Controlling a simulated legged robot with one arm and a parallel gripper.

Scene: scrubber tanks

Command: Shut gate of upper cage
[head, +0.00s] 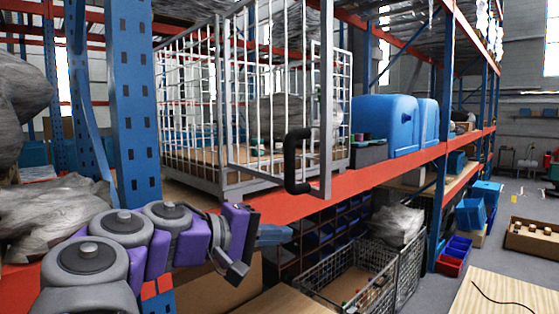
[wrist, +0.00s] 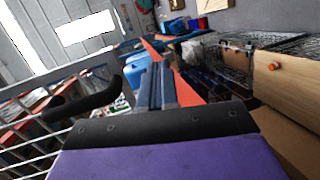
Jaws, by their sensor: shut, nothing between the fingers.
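The upper cage (head: 190,180) is a white wire cage on the upper shelf in the head view. Its barred gate (head: 326,110) stands swung outward, with its free post in front of the red shelf beam. A black bent handle (head: 297,160) is on that free edge; it also shows at left in the wrist view (wrist: 85,103), beside white bars. My gripper (head: 274,235) is below and left of the handle in the head view, apart from it. In the wrist view its fingers (wrist: 155,85) are together and empty, pointing forward, right of the handle.
A blue upright (head: 133,100) stands close to my arm at left. The red shelf beam (head: 390,163) runs along the front. Blue tanks (head: 385,122) sit right of the cage. A wire basket (head: 345,285) is below. Open floor lies at right.

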